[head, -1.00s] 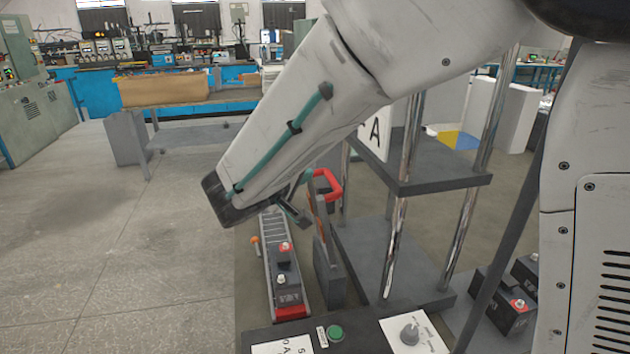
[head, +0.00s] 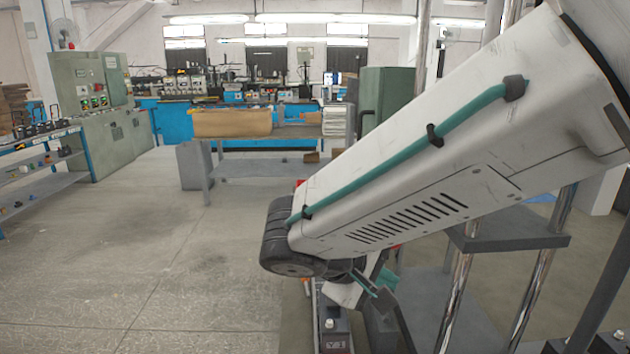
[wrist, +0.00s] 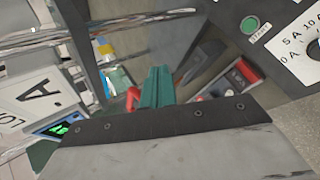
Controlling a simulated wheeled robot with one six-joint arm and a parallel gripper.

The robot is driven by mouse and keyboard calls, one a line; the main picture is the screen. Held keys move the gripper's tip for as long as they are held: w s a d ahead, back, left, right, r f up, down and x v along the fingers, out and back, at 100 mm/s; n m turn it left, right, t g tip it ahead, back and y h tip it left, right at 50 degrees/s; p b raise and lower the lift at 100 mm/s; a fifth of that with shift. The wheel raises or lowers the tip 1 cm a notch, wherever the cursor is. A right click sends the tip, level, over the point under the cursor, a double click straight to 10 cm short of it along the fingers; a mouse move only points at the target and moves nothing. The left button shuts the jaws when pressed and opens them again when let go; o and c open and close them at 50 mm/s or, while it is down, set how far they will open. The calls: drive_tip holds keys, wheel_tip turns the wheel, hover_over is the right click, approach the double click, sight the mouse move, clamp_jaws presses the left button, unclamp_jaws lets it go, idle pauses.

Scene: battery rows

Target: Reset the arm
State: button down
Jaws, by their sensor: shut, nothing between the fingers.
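My arm reaches down and left across the head view, its link bearing a teal cable along its top side. My gripper (head: 372,284) is partly hidden behind the wrist in the head view, so its fingertips are hard to make out. In the wrist view, the teal fingers of my gripper (wrist: 156,88) stand together, shut with nothing between them. They appear apart from the things around them.
A dark battery (head: 334,338) shows below the wrist. A rack with chrome posts and a dark shelf (head: 510,232) stands right. The wrist view shows a green button (wrist: 250,25) on a dark panel and a white A sign (wrist: 38,96). Floor at left is clear.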

drive_tip(key=s+d+r+m+g+y, duration=0.2)
drive_tip(key=s+d+m+y, duration=0.6)
drive_tip(key=s+d, duration=0.6)
drive_tip(key=s+g, duration=0.1)
drive_tip(key=s, duration=0.2)
drive_tip(key=shift+d+r+g+y, duration=0.2)
drive_tip(key=shift+d+g+y, duration=0.1)
drive_tip(key=shift+d, duration=0.05)
drive_tip(key=shift+s, duration=0.1)
